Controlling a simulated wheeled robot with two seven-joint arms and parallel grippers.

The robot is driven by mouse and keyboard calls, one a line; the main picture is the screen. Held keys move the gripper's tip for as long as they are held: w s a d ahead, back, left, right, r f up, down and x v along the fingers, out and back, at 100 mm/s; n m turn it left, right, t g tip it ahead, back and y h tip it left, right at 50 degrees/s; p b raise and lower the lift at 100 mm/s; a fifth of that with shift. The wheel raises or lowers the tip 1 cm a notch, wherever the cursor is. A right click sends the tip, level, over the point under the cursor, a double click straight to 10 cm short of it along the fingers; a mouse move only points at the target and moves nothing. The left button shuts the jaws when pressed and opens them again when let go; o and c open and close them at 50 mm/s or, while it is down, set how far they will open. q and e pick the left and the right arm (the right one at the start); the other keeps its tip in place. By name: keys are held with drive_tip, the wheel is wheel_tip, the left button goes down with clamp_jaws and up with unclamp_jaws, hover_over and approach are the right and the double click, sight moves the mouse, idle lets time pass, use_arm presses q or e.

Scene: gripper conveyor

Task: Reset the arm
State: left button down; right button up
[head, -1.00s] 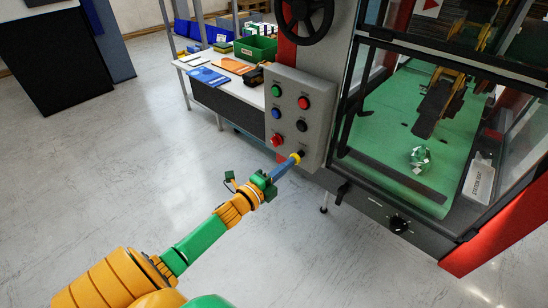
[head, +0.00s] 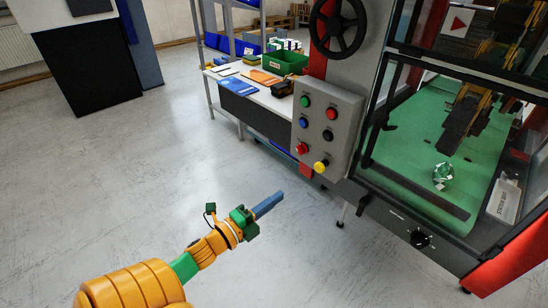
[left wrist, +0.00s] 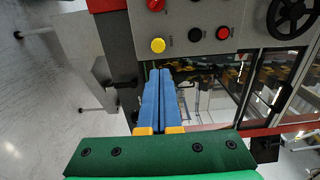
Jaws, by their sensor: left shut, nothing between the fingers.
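My left arm comes in from the lower left in the head view. My left gripper (head: 280,196) has blue fingers pressed together with nothing between them. It hangs over the open floor, apart from the machine and below and left of its button panel. In the left wrist view the shut blue fingers (left wrist: 160,75) point toward the machine below the panel. The grey button panel (head: 318,110) has several coloured buttons. Its yellow button (head: 321,166) at the lower right is clear of the fingers; it also shows in the left wrist view (left wrist: 158,45). My right gripper is not visible.
A black handwheel (head: 338,24) is above the panel. A worktable (head: 232,78) with a green bin (head: 286,62) stands behind. The floor at left is free.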

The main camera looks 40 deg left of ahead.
use_arm(q)
drive_tip(key=shift+w+f, duration=0.1)
drive_tip(key=shift+w, duration=0.1)
drive_tip(key=s+d+f+n+g+y, duration=0.1)
drive_tip(key=s+f+n+g, duration=0.25)
drive_tip(key=f, duration=0.55)
drive_tip(key=s+d+f+n+g+y, duration=0.1)
drive_tip(key=s+f+n+g, duration=0.3)
drive_tip(key=f, duration=0.5)
drive_tip(key=s+d+f+n+g+y, duration=0.15)
drive_tip(key=s+f+n, duration=0.3)
drive_tip(key=f, duration=0.55)
drive_tip(key=s+d+f+n+g+h, duration=0.1)
drive_tip(key=s+d+f+g, duration=0.3)
drive_tip(key=s, duration=0.5)
drive_tip(key=s+d+f+n+g+h, duration=0.1)
drive_tip(key=s+d+f+n+g, duration=0.2)
drive_tip(key=s, duration=0.6)
drive_tip(key=shift+s+d+f+n+g+p, duration=0.25)
drive_tip(key=shift+d+f+g+p, duration=0.25)
drive_tip(key=shift+d+f, duration=0.3)
drive_tip(key=c, duration=1.6)
unclamp_jaws()
drive_tip(key=shift+w+a+f, duration=0.1)
drive_tip(key=shift+w, duration=0.05)
